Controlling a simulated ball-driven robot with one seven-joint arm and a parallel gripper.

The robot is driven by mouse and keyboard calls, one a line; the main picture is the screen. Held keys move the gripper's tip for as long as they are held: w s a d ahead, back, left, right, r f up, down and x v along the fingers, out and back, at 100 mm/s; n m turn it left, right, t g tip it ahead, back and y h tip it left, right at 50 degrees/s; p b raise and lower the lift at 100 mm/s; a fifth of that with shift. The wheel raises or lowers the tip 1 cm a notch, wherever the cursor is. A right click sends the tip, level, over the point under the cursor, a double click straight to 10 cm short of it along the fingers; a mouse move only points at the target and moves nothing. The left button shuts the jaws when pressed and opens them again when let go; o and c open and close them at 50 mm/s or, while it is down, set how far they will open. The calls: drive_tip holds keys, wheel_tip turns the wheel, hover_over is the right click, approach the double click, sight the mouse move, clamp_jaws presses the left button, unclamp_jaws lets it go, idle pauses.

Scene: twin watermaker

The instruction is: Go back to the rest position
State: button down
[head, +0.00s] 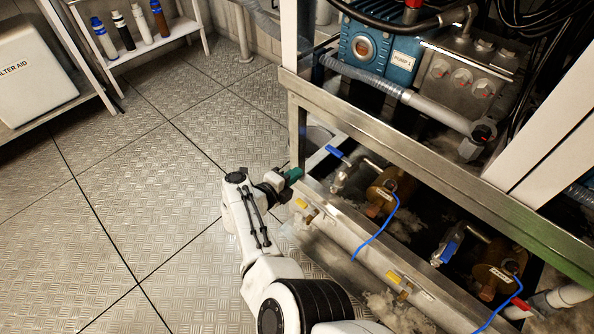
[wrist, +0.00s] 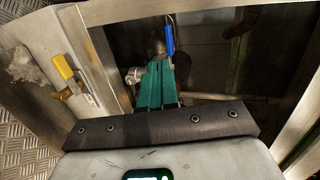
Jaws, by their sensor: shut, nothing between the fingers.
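My gripper (head: 295,174), with green fingers, is shut and empty beside the left end of the lower metal frame (head: 345,238) in the head view. In the wrist view its green fingers (wrist: 156,80) lie together, with nothing between them. A blue-handled valve (head: 337,153) is just to the right of the gripper in the head view; its blue handle (wrist: 169,40) shows beyond the fingertips in the wrist view. I cannot tell whether the fingers touch the frame. My white arm reaches up from the bottom of the head view.
A yellow-handled valve (head: 302,204) is on the frame's outer face, close below my gripper. A second blue-handled valve (head: 447,248) and blue cables (head: 378,240) are farther right. A blue pump (head: 375,48) is above. The tread-plate floor (head: 130,215) at left is clear.

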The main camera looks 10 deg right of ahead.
idle(0.4)
drive_tip(key=w+d+r+n+t+y, duration=0.2)
drive_tip(key=d+n+t+y, duration=0.25)
drive_tip(key=d+n, duration=0.35)
drive_tip(key=w+d+r+n+t+y, duration=0.1)
drive_tip(key=d+r+n+t+y, duration=0.3)
drive_tip(key=d+n, duration=0.4)
drive_tip(key=s+d+f+n+g+y, duration=0.15)
drive_tip(key=s+f+n+g, duration=0.3)
drive_tip(key=s, duration=0.65)
drive_tip(key=s+f+n+g+y, duration=0.3)
drive_tip(key=s+n+g, duration=0.25)
drive_tip(key=s, duration=0.55)
drive_tip(key=s+r+n+g+h, duration=0.2)
drive_tip(key=s+g, duration=0.5)
drive_tip(key=s, duration=1.7)
wheel_tip(320, 180, up, 26)
drive_tip(key=p, duration=2.6)
drive_tip(key=shift+d+r, duration=0.2)
drive_tip(key=shift+d, duration=0.05)
drive_tip(key=shift+w, duration=0.1)
